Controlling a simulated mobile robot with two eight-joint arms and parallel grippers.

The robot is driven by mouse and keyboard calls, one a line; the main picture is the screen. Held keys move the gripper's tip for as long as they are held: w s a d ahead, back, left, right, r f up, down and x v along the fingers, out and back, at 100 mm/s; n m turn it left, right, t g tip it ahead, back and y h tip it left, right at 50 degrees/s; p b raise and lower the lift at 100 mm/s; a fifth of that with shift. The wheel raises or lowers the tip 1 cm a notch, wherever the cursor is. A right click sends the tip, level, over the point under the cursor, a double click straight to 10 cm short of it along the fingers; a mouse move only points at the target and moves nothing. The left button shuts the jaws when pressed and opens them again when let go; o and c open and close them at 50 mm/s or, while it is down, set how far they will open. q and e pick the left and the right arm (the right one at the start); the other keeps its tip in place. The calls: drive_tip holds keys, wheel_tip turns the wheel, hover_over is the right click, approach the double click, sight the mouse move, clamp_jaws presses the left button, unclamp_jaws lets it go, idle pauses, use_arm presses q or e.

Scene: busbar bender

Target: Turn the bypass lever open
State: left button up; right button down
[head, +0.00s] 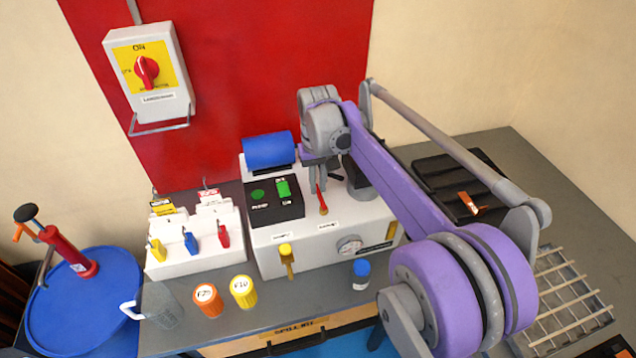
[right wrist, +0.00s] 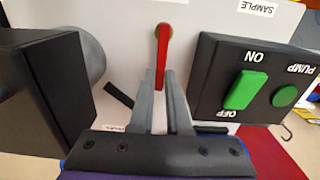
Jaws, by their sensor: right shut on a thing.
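The bypass lever, a slim red handle (head: 322,202), stands on the top of the white machine body (head: 310,250), right of the black pump switch box. In the right wrist view the red lever (right wrist: 162,55) runs from its round pivot down to my fingertips. My right gripper (head: 317,178) reaches down over it. In the right wrist view its two grey fingers (right wrist: 160,97) are shut on the free end of the lever. The fingers hide that end. My left gripper is not in either view.
The black switch box (right wrist: 247,85) with green PUMP controls is close beside my right fingers. A dark block (right wrist: 45,95) is on their other side.

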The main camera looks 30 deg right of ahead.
drive_tip(key=shift+d, duration=0.1)
drive_tip(key=m, duration=0.2)
drive_tip(key=d+m, duration=0.1)
drive_tip(key=shift+s+d+m, duration=0.15)
drive_tip(key=shift+s+m, duration=0.2)
drive_tip(key=shift+m, duration=0.05)
drive_tip(key=m, duration=0.1)
drive_tip(key=d+m, duration=0.1)
drive_tip(key=shift+s+m, duration=0.3)
drive_tip(key=shift+s, duration=0.05)
drive_tip(key=m, duration=0.1)
drive_tip(key=s+m, duration=0.1)
drive_tip(key=shift+d+m, duration=0.3)
drive_tip(key=shift+s+d+m, duration=0.15)
drive_tip(key=shift+s+m, duration=0.15)
drive_tip(key=shift+m, duration=0.45)
drive_tip(key=shift+s+d+m, duration=0.15)
drive_tip(key=shift+s+m, duration=0.1)
drive_tip(key=shift+m, duration=0.5)
drive_tip(key=c, duration=0.9)
unclamp_jaws()
